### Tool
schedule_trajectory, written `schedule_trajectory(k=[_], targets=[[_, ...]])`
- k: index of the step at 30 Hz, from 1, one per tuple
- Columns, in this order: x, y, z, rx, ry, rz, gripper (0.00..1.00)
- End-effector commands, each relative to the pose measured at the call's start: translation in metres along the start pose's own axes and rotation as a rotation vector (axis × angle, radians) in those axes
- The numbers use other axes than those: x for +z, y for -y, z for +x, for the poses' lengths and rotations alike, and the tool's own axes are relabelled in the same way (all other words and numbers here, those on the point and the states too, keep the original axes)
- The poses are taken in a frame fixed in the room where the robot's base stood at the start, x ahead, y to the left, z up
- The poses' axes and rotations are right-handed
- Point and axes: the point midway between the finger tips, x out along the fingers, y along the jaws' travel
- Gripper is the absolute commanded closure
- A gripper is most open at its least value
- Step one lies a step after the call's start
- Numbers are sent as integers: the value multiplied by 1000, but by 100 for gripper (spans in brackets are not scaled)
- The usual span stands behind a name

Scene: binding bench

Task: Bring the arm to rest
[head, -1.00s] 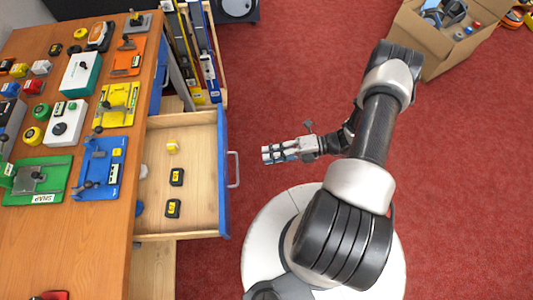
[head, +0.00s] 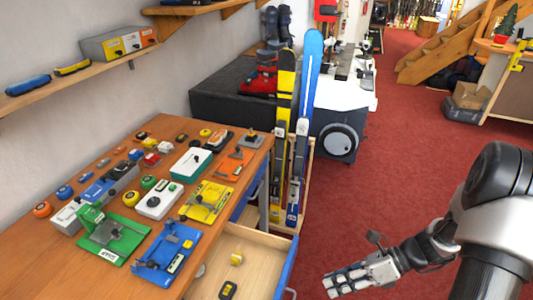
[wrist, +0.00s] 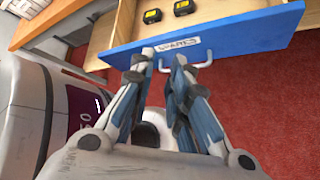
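My gripper (head: 362,276) is empty and open, with a clear gap between its fingers. It hangs over the red floor, to the right of the pulled-out drawer, in the head view. In the wrist view my gripper (wrist: 163,56) points toward the drawer's blue front (wrist: 240,33) and its pale handle (wrist: 203,64). It appears apart from the handle. My arm is bent, with its dark and silver links at the lower right of the head view.
The wooden bench (head: 60,262) carries coloured fixtures. Its open drawer (head: 262,250) holds a few small items, including a black-and-yellow one (head: 228,290). Skis (head: 308,80) stand in a wooden rack beyond it. Red carpet (head: 400,150) lies clear behind and right of my gripper.

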Motion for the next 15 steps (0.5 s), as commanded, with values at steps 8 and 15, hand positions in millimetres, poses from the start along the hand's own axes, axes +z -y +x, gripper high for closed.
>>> schedule_trajectory(k=[8, 15], targets=[[49, -79, -31, -57, -349, -641, 84], [69, -144, -50, -65, -649, -1180, 84]])
